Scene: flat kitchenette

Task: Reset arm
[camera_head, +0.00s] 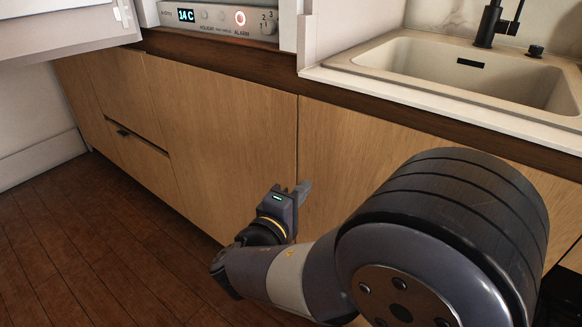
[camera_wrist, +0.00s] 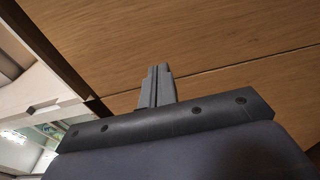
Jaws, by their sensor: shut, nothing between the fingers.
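My arm reaches forward and down in the head view, low in front of the wooden cabinet fronts (camera_head: 225,120). My gripper (camera_head: 304,190) is at its end, close to the cabinet doors in the picture. In the wrist view its two grey fingers (camera_wrist: 158,72) lie together, shut with nothing between them. Wood panels with a dark seam fill the view beyond the fingertips. I cannot tell whether the fingertips touch the wood. My large arm joint hides part of the cabinet at the lower right of the head view.
A sink (camera_head: 470,70) with a black faucet (camera_head: 490,22) is set in the counter at upper right. An appliance panel (camera_head: 215,17) reads 14 C, with a lit red ring. A pale open door or lid (camera_head: 70,32) juts out at upper left. Wooden floor (camera_head: 70,250) at left is clear.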

